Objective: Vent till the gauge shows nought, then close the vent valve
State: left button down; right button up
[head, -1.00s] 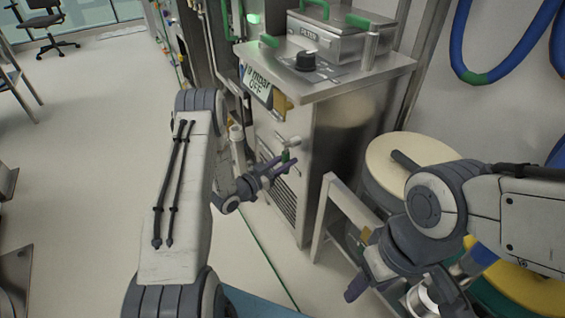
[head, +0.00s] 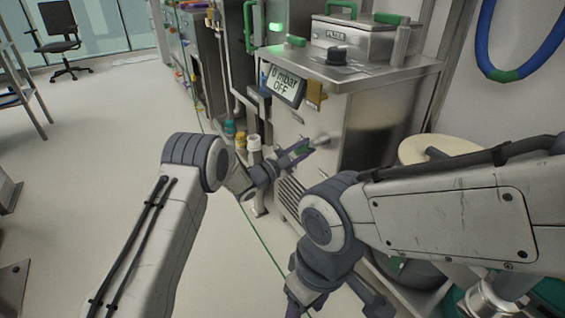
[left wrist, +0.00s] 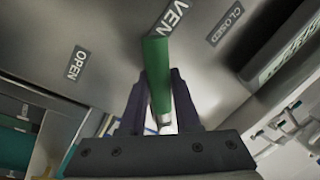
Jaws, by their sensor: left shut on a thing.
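The gauge display (head: 284,85) on the steel cabinet's front reads "0 mbar OFF". My left gripper (head: 297,156) is at the cabinet front, shut on the green vent valve handle (head: 302,149). In the left wrist view the green handle (left wrist: 157,78) stands between the two dark fingers (left wrist: 160,105). The OPEN label (left wrist: 81,62) is left of it and the CLOSED label (left wrist: 226,22) is at upper right. The VENT label (left wrist: 176,15) is partly hidden. I cannot tell the exact valve position. My right gripper (head: 332,298) hangs low at the picture's bottom, its fingers apart and empty.
A cream reel (head: 445,149) stands right of the cabinet, partly behind my right arm. A blue hose (head: 484,50) hangs at right. Open floor (head: 110,150) lies to the left.

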pick_arm(q)
jog(key=shift+w+a+r+m+h+b, duration=0.2)
jog(key=shift+m+b, duration=0.15)
jog(key=shift+m, duration=0.2)
jog(key=shift+w+a+r+m+h+b, duration=0.1)
jog(key=shift+w+m+b, duration=0.1)
jog(key=shift+m+b, duration=0.25)
jog(key=m+b, duration=0.1)
jog(key=r+m, duration=0.1)
jog(key=m, duration=0.1)
jog(key=shift+w+a+r+g+h+b, duration=0.2)
jog(key=shift+w+g+h+b, duration=0.1)
jog(key=shift+g+h+b, duration=0.1)
jog(key=r+m+b, duration=0.1)
jog(key=m, duration=0.1)
jog(key=r+m+g+b, duration=0.1)
jog(key=m, duration=0.1)
jog(key=shift+w, duration=0.2)
jog(key=shift+r+m+b, duration=0.3)
jog(key=shift+r+m, duration=0.05)
jog(key=shift+m, duration=0.25)
jog(key=c, duration=0.6)
grip_release()
jog(key=shift+h, duration=0.3)
jog(key=shift+f, duration=0.1)
